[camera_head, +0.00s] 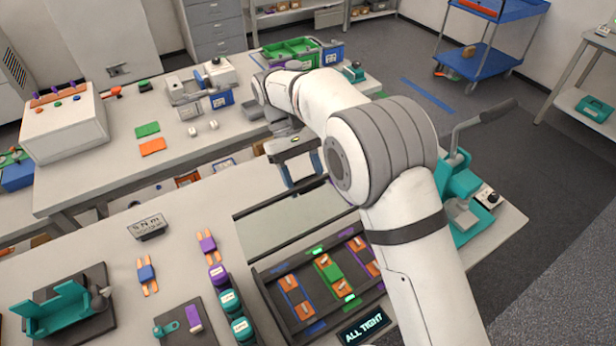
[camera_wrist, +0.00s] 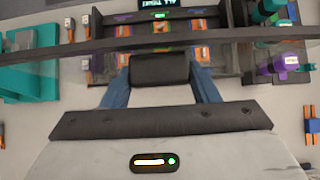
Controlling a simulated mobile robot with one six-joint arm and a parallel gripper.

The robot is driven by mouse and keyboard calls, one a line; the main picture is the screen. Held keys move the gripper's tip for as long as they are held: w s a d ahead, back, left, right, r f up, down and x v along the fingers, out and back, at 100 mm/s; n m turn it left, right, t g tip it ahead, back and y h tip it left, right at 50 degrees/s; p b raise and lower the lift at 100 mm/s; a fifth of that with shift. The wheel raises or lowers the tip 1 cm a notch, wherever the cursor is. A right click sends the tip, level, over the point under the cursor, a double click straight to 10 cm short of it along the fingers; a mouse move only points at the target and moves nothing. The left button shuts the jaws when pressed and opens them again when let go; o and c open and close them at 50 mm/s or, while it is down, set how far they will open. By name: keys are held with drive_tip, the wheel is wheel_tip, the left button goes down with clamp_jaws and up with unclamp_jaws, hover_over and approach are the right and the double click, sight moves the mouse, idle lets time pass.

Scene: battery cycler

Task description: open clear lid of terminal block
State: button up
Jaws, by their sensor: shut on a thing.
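The terminal block (camera_head: 262,283) sits at the front of the table, with orange terminals and blue, green and purple pieces inside. Its clear lid (camera_head: 285,222) shows as a greyish see-through panel with a dark edge, behind the block and swung up from it; its exact angle is hard to tell. My gripper (camera_head: 303,180) is at the lid's far edge. In the wrist view my gripper's blue fingers (camera_wrist: 160,92) are on either side of a dark handle (camera_wrist: 160,72), shut on it. The lid's dark edge bar (camera_wrist: 255,33) crosses the wrist view just beyond the handle.
An "ALL TIGHT" display (camera_head: 365,325) stands before the block. Purple and teal pieces (camera_head: 228,300) line its left side. A teal lever press (camera_head: 462,195) stands at right, beyond my arm. A second bench (camera_head: 90,180) with devices lies behind.

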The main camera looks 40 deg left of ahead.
drive_tip(key=shift+f, duration=0.4)
drive_tip(key=o, duration=1)
drive_tip(key=shift+o, duration=1)
drive_tip(key=shift+a, duration=0.15)
drive_tip(key=shift+o, duration=0.9)
drive_tip(key=shift+r, duration=0.2)
